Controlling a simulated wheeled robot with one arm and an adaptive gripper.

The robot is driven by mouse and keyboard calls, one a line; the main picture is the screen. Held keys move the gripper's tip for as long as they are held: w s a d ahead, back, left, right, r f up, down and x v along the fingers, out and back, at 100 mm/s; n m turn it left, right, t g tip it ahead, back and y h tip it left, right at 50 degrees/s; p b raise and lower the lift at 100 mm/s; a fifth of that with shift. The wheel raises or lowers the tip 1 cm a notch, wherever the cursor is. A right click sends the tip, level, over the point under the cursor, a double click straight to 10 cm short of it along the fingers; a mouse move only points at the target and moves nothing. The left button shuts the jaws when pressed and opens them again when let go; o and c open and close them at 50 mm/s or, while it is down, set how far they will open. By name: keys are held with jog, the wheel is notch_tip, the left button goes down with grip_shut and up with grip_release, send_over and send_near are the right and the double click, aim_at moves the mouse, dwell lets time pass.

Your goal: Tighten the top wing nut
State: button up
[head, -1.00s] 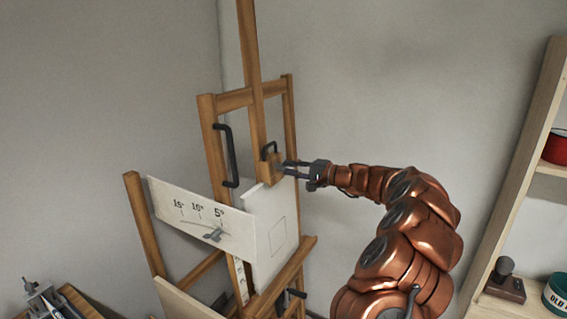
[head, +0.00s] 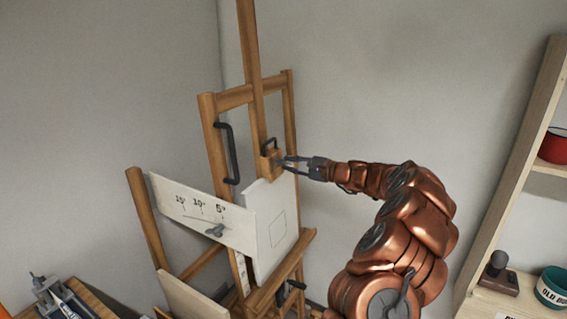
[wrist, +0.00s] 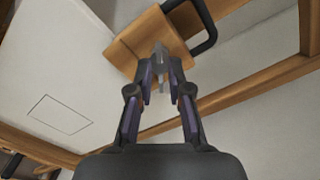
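The top wing nut (wrist: 160,56) is a small grey metal piece on the side of the wooden clamp block (wrist: 132,42). The block (head: 270,164) sits on the easel's mast, above a white canvas (head: 272,232). My gripper (head: 282,163) reaches the block from the right. In the wrist view, my gripper's fingertips (wrist: 162,68) are apart, one on each side of the wing nut. Whether they touch it I cannot tell. In the head view the nut is too small and covered to make out.
A longer black handle (head: 227,153) is on the easel's left post. An angle board (head: 190,205) with a grey pointer stands in front. A shelf (head: 510,190) is at the right.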

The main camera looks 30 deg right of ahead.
jog(key=shift+o, duration=1.3)
jog(key=v, duration=0.6)
